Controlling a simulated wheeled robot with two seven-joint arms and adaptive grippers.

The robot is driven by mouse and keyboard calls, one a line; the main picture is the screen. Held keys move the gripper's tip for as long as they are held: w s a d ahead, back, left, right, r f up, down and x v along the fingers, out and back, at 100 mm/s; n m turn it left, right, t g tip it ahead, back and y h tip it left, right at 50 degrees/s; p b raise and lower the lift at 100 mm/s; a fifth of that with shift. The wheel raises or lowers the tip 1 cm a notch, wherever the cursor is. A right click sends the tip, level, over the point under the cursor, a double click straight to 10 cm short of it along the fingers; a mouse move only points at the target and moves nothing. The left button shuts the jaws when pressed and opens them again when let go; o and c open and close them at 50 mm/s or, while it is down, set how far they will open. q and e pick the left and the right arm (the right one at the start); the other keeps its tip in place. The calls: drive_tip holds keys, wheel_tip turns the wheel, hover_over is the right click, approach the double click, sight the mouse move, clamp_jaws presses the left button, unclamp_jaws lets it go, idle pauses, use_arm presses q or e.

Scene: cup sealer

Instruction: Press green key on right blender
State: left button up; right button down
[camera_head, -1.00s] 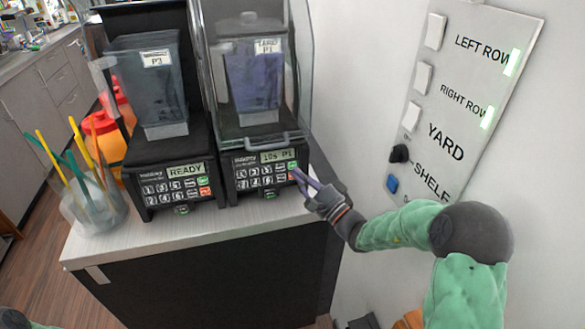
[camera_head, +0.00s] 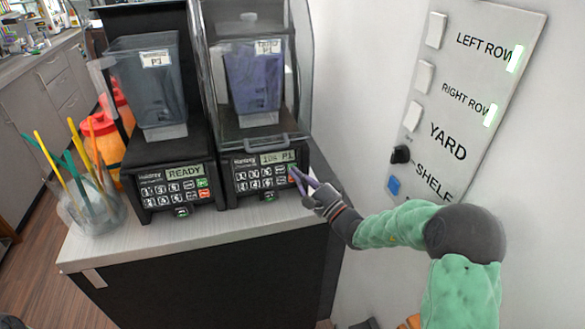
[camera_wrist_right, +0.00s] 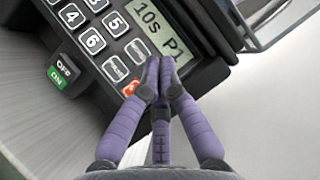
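The right blender has a dark control panel (camera_head: 262,174) with white number keys, and its display (camera_head: 278,157) reads "10s P1". My right gripper (camera_wrist_right: 158,72) is shut and empty, its purple fingertips together at the right end of this panel. In the head view, the gripper (camera_head: 293,173) overlaps the spot of the green key, of which only a little green shows. In the wrist view, the fingertips hide the green key, and the red key (camera_wrist_right: 130,88) shows beside them. I cannot tell whether the fingertips touch the key. My left gripper is not in view.
The left blender (camera_head: 175,180) stands close beside, its display reading "READY". A clear cup with coloured sticks (camera_head: 92,205) and orange bottles (camera_head: 105,140) are at the left. A wall panel with switches (camera_head: 450,110) is at the right. The counter front edge is clear.

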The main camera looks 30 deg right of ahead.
drive_tip(key=shift+w, duration=0.1)
idle(0.7)
drive_tip(key=shift+w+d+f+b, duration=0.1)
drive_tip(key=shift+w+f+b, duration=0.05)
drive_tip(key=shift+w+b, duration=0.2)
drive_tip(key=shift+w+f+b, duration=0.1)
drive_tip(key=shift+w+b, duration=0.15)
drive_tip(key=shift+b, duration=0.05)
idle(0.7)
drive_tip(key=shift+s, duration=0.2)
drive_tip(key=shift+s+r, duration=0.25)
drive_tip(key=shift+s, duration=0.25)
idle(0.3)
drive_tip(key=s, duration=0.1)
drive_tip(key=s+a+r, duration=0.1)
drive_tip(key=s, duration=0.2)
drive_tip(key=shift+s+a+r+p, duration=0.15)
drive_tip(key=shift+s+r+p, duration=0.15)
drive_tip(key=shift+s+p, duration=0.1)
drive_tip(key=shift+w, duration=0.1)
idle(0.6)
